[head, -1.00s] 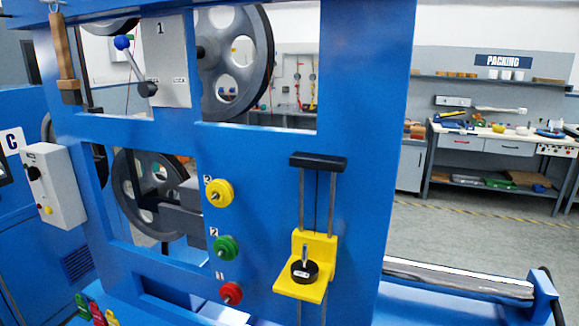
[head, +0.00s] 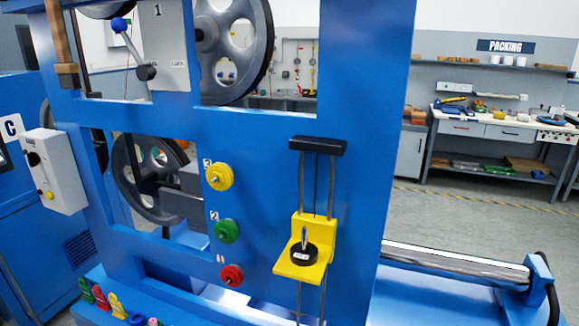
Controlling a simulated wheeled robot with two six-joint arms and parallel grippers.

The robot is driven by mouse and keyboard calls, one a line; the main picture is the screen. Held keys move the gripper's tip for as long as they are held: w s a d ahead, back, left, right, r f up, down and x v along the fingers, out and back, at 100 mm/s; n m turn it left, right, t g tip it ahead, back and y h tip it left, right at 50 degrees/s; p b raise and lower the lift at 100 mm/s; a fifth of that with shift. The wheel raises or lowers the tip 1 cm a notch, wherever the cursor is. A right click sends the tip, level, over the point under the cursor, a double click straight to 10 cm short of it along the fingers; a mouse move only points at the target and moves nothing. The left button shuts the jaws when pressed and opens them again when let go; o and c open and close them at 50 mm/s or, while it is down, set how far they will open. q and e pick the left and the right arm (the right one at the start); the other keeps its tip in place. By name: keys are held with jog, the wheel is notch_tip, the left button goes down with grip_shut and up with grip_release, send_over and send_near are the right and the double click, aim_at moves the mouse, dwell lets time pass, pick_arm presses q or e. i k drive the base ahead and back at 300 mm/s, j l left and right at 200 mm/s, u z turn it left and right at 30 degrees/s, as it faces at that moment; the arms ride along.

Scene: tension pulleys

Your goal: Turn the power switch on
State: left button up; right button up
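A light grey control box (head: 54,170) is fixed to the blue machine at the left. It carries a black rotary knob (head: 33,159), which may be the power switch, and a small yellow button (head: 49,195) below it. The knob's setting is too small to read. A lever with a blue ball (head: 119,25) sits beside a grey plate marked 1 at the upper left. Neither of my grippers shows in the head view.
The blue frame (head: 360,130) holds large dark pulleys (head: 235,45), yellow, green and red knobs, and a yellow weight carriage (head: 306,250) on vertical rods. Coloured tags (head: 100,297) lie at the lower left. A packing bench (head: 490,130) stands behind, with open floor before it.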

aim_at(34, 158)
jog(key=u, duration=1.35)
jog(key=i+j, duration=0.15)
jog(key=j, duration=0.15)
jog(key=i+j+z, duration=0.1)
jog(key=i+j, duration=0.25)
jog(key=j, duration=0.3)
jog(key=i+j, duration=0.15)
jog(key=j, duration=0.15)
jog(key=z, duration=0.05)
